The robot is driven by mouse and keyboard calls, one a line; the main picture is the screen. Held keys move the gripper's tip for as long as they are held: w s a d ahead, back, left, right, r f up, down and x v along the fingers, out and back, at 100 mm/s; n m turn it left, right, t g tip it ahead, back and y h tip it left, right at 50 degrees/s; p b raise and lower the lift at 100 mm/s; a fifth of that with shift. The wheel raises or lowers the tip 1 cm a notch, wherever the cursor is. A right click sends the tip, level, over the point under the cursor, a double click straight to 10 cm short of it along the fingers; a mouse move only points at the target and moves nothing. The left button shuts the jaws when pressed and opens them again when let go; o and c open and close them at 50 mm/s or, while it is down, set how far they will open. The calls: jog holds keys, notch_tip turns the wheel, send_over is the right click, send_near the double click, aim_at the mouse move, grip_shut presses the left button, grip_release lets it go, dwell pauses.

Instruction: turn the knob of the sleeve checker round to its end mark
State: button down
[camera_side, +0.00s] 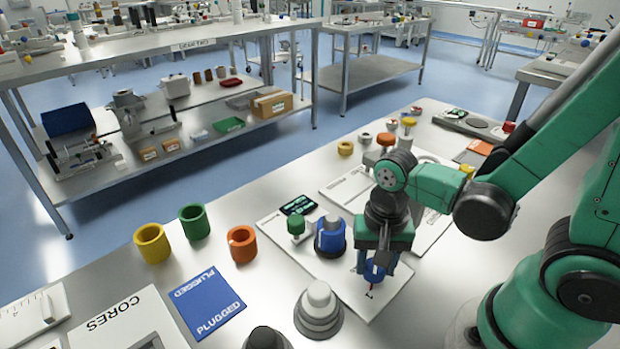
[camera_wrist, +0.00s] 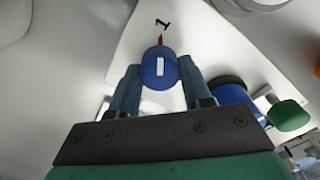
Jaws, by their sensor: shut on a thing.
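The sleeve checker is a white plate (camera_side: 346,284) on the metal table. It carries a small dark display (camera_side: 298,205), a green knob-like part (camera_side: 297,226), a blue sleeve on a post (camera_side: 330,236) and a blue knob (camera_side: 375,271). My gripper (camera_side: 376,268) points down over the plate's near right end, shut on the blue knob. In the wrist view the knob (camera_wrist: 159,68) sits between both fingers, with a white bar on its top. A red pointer (camera_wrist: 160,40) stands out from it toward a black mark (camera_wrist: 163,22) on the plate. Fingers partly hide the knob in the side view.
Yellow (camera_side: 152,243), green (camera_side: 194,222) and orange (camera_side: 242,244) rings stand left of the plate. A blue PLUGGED mat (camera_side: 207,302) and a CORES board (camera_side: 122,322) lie at the front left. A grey stepped cone (camera_side: 319,309) stands close to the plate's near edge.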

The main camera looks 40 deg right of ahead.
dwell(0.4)
jog(key=shift+c, duration=1.9)
grip_release()
jog(key=shift+r, duration=2.8)
